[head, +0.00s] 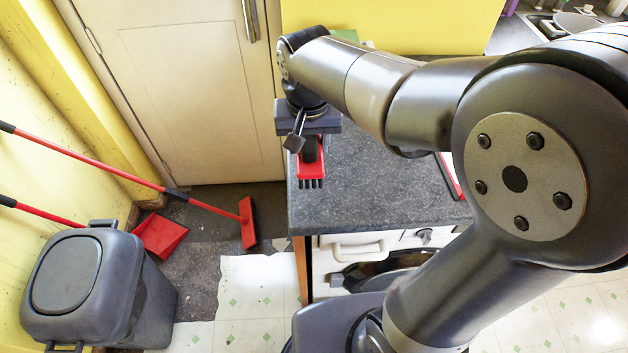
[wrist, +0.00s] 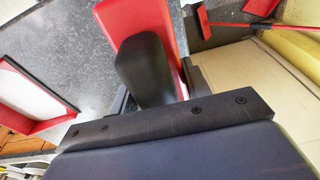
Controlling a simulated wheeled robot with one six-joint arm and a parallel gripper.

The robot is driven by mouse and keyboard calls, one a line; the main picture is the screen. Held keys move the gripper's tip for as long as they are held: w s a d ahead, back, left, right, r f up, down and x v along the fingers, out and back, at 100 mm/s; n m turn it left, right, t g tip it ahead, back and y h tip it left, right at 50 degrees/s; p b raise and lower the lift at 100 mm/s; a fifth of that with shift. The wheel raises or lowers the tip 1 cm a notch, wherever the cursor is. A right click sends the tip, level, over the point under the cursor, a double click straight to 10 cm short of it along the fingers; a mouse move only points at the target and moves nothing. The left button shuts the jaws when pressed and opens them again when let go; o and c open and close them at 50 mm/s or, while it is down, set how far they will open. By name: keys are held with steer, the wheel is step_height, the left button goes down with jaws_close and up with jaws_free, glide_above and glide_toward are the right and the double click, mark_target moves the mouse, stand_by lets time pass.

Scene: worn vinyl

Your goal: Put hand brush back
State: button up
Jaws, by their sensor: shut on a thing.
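The hand brush (head: 311,170) has a red head with dark bristles and a dark handle. It hangs bristles down over the left end of the grey speckled countertop (head: 380,180). My gripper (head: 309,140) is shut on its handle. In the wrist view the red head (wrist: 135,18) and black handle (wrist: 147,70) of the brush stick out from between the jaws. I cannot tell whether the bristles touch the counter. A red-rimmed tray with a pale inside (wrist: 25,100) lies on the counter in the wrist view; its red edge (head: 449,176) shows partly behind my arm in the head view.
A grey bin (head: 85,285) stands at lower left. A red long-handled broom (head: 247,222) and red dustpan (head: 160,235) stand on the floor by the yellow wall. A cream door (head: 190,90) is behind. A sink (head: 560,25) is at upper right.

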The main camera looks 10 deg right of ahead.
mark_target(309, 144)
step_height(309, 144, down, 10)
steer(key=shift+a+r, duration=0.1)
steer(key=shift+a, duration=0.05)
stand_by(0.3)
steer(key=shift+f, duration=0.2)
steer(key=o, duration=0.9)
steer(key=shift+r, duration=0.1)
steer(key=r, duration=0.4)
steer(key=s+r, duration=0.1)
steer(key=r, duration=0.3)
steer(key=s+r, duration=0.1)
steer(key=r, duration=0.3)
